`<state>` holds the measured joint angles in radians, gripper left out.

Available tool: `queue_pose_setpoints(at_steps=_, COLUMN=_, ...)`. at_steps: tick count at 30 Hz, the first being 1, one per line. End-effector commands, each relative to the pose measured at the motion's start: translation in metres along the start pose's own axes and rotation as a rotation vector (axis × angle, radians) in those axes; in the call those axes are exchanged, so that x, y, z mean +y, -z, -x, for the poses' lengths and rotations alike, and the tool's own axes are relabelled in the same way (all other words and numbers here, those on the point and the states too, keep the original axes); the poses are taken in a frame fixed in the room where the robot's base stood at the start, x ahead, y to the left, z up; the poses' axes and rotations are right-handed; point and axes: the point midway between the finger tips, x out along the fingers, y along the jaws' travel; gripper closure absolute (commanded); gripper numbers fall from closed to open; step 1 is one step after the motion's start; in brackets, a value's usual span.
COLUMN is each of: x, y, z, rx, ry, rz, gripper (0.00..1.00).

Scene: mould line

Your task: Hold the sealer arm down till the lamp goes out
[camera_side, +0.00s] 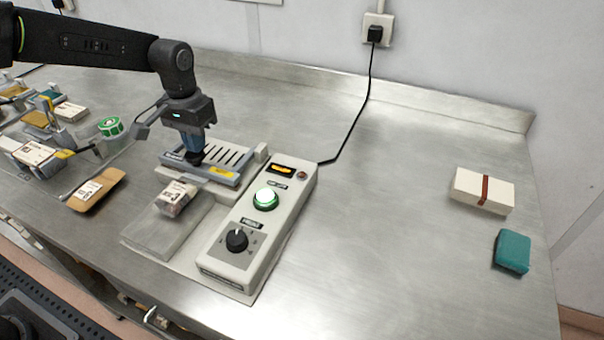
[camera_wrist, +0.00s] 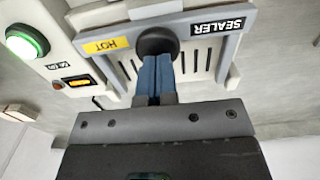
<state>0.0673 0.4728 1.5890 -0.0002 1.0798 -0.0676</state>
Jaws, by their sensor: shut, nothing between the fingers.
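The sealer arm (camera_side: 222,178) is a grey bar with a yellow HOT label and a SEALER label, low across the front of the slotted sealer base. It also shows in the wrist view (camera_wrist: 180,27). Its round black knob (camera_wrist: 156,41) sits at the blue fingertips. My gripper (camera_side: 196,152) is shut with nothing between its fingers, pointing down onto the knob; in the wrist view the fingertips (camera_wrist: 157,58) appear to touch it. The green dome lamp (camera_side: 265,198) on the control box glows bright, also in the wrist view (camera_wrist: 25,42).
The control box (camera_side: 239,265) has a black dial (camera_side: 237,240) and an orange switch (camera_side: 282,169). A labelled packet (camera_side: 176,198) lies before the sealer arm. A pouch (camera_side: 97,189) and other goods are at left. A banded white block (camera_side: 483,191) and teal block (camera_side: 513,252) are at right.

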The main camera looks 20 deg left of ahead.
Motion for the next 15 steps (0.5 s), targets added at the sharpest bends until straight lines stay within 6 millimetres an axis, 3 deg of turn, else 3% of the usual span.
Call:
queue_pose_setpoints(at_steps=8, x=-0.001, y=0.000, z=-0.001, rx=-0.001, ry=0.001, rz=0.000, gripper=1.00)
queue_pose_setpoints(at_steps=15, x=0.000, y=0.000, z=0.011, rx=0.000, ry=0.001, rz=0.000, gripper=1.00)
